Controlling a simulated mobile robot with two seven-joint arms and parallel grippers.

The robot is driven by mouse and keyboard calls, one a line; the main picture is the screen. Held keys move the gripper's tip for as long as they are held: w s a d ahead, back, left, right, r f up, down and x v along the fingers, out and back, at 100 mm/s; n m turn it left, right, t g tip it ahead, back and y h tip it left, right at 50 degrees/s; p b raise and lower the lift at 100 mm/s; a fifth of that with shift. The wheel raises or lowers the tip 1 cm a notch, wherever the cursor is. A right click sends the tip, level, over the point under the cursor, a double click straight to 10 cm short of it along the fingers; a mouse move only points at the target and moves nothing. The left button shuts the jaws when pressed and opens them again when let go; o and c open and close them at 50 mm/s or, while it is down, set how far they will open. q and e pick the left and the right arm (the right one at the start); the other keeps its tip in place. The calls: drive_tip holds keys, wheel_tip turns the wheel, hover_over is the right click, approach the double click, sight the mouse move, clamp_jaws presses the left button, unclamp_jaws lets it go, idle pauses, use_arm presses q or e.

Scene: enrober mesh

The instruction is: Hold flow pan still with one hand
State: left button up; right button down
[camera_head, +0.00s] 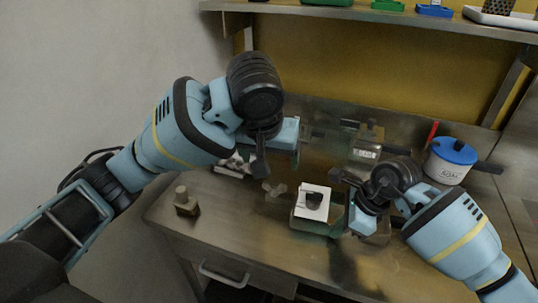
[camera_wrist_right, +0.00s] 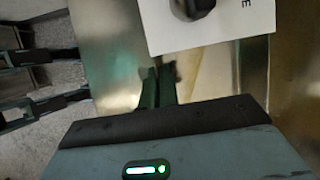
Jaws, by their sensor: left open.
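No object is clearly recognisable as the flow pan. A low metal box (camera_head: 318,228) with a white plate (camera_head: 322,200) and a dark knob on top stands near the table's front edge. In the right wrist view the white plate (camera_wrist_right: 205,30) shows at the top, above shiny metal. My left gripper (camera_head: 281,150) is open, raised over the back left of the table and apart from the box. My right gripper (camera_head: 347,205) is low at the box's right side. In the right wrist view its fingers (camera_wrist_right: 158,86) are close together; contact with the box is unclear.
A small dark block with a knob (camera_head: 186,202) stands at the front left. A white pot with a blue lid (camera_head: 451,160) stands at the back right. A metal box (camera_head: 368,143) sits behind. A shelf (camera_head: 400,17) runs above.

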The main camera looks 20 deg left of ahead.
drive_tip(key=c, duration=2.1)
unclamp_jaws()
drive_tip(key=o, duration=0.5)
drive_tip(key=shift+r, duration=0.1)
drive_tip(key=v, duration=1.2)
